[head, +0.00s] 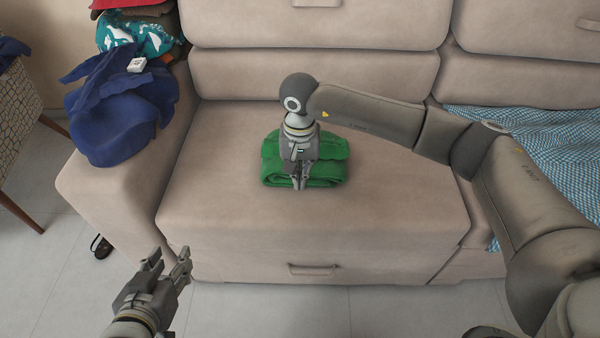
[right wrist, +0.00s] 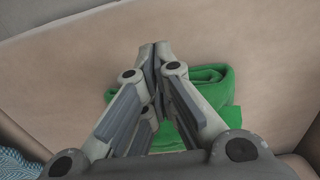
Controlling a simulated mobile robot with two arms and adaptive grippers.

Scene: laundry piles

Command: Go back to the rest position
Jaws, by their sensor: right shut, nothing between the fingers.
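A folded green cloth (head: 330,172) lies on the middle of the beige sofa seat (head: 400,220). My right gripper (head: 300,186) points down over the cloth's front part and hides some of it. Its fingers are shut with nothing between them. The right wrist view shows the closed fingertips (right wrist: 155,50) beside the green cloth (right wrist: 215,85); I cannot tell whether they touch it. My left gripper (head: 168,258) is at the lower left, in front of the sofa, with its fingers apart and empty.
A blue garment (head: 115,115) is draped on the left armrest, with teal and red cloths (head: 135,35) behind it. A small white box (head: 137,65) rests on the pile. A blue checked cloth (head: 545,135) covers the right seat. The floor in front is mostly clear.

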